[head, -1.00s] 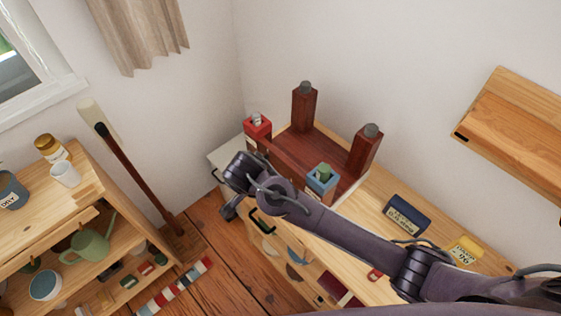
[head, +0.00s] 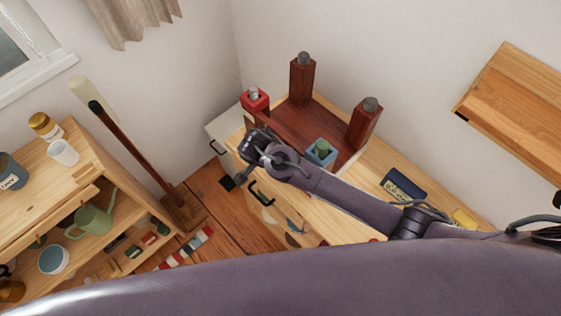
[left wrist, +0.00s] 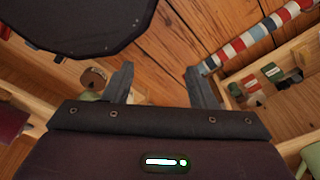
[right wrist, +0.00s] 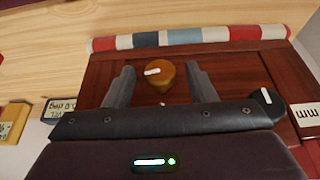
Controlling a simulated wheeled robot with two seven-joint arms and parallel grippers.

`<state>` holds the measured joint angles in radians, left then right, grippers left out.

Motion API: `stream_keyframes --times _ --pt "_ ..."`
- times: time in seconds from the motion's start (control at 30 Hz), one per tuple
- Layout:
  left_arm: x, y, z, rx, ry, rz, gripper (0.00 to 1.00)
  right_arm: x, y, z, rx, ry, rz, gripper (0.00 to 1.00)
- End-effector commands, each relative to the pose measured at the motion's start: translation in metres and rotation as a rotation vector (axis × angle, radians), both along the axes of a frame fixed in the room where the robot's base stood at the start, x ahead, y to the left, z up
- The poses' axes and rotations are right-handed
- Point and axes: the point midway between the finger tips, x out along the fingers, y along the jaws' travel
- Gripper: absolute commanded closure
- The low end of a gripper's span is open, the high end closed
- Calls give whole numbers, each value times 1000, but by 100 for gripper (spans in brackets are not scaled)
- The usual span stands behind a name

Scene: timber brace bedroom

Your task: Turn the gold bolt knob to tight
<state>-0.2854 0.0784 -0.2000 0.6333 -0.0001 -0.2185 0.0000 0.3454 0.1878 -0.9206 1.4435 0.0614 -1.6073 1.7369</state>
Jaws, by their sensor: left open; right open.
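The gold bolt knob (right wrist: 162,82) shows in the right wrist view on a dark red wooden panel (right wrist: 225,75). A white mark on it points left in that view. My right gripper (right wrist: 160,68) is open, with its fingers on either side of the knob in the picture; I cannot tell the depth gap, and no contact shows. In the head view, the dark red timber frame (head: 318,125) stands on the bench, and I cannot make out the gold knob there. My left gripper (left wrist: 160,72) is open and empty above the plank floor.
A black knob (right wrist: 267,104) with a white mark sits beside the panel's right side. A striped strip (right wrist: 190,37) runs along its upper edge. An open shelf (head: 75,190) stands left.

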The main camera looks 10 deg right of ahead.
Motion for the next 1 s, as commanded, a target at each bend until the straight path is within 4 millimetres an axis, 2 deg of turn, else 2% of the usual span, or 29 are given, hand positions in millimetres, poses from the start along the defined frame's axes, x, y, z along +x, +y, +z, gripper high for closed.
stream_keyframes --times 0.1,0.3,0.43,0.73,1.0 --pt "-2 1 -1 2 4 0 48 0 0 0 0 0 0 49" --pt "-21 3 -3 5 32 -1 48 0 0 0 0 0 0 75" --pt "-27 4 -3 6 41 -1 48 0 0 0 0 0 0 92" --pt "-23 4 -2 6 35 -1 48 -1 0 0 24 -31 2 92" --pt "-17 3 3 4 25 -1 48 -4 -2 0 118 -162 2 92"
